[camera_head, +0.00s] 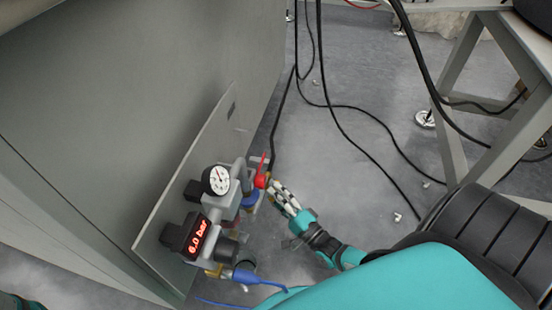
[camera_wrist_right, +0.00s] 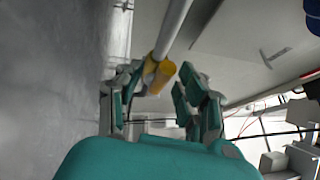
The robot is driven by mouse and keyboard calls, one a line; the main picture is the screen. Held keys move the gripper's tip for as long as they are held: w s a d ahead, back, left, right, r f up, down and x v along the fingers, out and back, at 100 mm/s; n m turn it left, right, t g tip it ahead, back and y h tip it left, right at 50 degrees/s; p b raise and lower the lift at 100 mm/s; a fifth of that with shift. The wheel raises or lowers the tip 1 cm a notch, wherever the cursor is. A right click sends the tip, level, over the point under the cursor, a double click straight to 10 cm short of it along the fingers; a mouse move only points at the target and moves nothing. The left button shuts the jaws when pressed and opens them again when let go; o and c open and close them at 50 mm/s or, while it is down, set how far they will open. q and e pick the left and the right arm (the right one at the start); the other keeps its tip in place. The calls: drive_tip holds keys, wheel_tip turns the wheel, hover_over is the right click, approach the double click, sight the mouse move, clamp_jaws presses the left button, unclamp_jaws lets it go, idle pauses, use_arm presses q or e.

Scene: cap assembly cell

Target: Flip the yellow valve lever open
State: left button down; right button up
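A valve lever at the panel fittings looks red (camera_head: 262,178) in the head view and stands upright; I see no clearly yellow lever there. In the right wrist view a yellow part (camera_wrist_right: 160,72) sits at the end of a grey pipe (camera_wrist_right: 175,28); I cannot tell whether it is the lever. My right gripper (camera_head: 276,190) is just right of the red lever. In the right wrist view its fingers (camera_wrist_right: 160,92) are apart, either side of the yellow part; contact is unclear.
The panel (camera_head: 160,225) carries a round gauge (camera_head: 216,180), a red "6.0 bar" display (camera_head: 196,240) and a blue hose (camera_head: 247,276). Black cables (camera_head: 345,130) hang to the right. A grey table frame (camera_head: 458,70) stands at the right. Floor beyond the gripper is mostly clear.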

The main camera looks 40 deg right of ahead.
drive_tip(key=v, duration=1.2)
